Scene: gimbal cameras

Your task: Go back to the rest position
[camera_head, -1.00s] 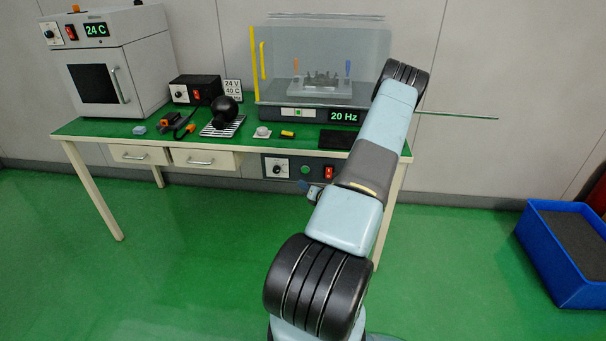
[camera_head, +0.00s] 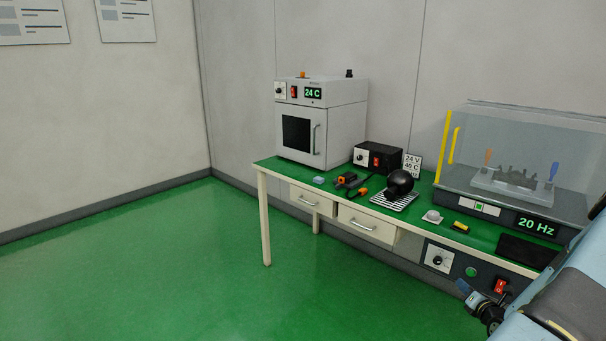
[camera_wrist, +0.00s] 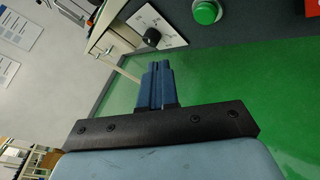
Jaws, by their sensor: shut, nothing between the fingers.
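My gripper (camera_wrist: 157,72) shows in the wrist view with its two blue fingers together and nothing between them. In the head view my gripper (camera_head: 464,288) is at the lower right, in front of the bench's control panel and below the table top. It holds nothing and appears apart from the panel. Part of my arm fills the lower right corner of the head view.
The workbench (camera_head: 272,166) carries an oven (camera_head: 342,130), a black power unit (camera_head: 371,159), a black ball-shaped camera (camera_head: 399,183) on a striped plate, and a shaker with a clear cover (camera_head: 520,135). The panel has a knob, a green button (camera_wrist: 206,12) and a red switch. Green floor at left is free.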

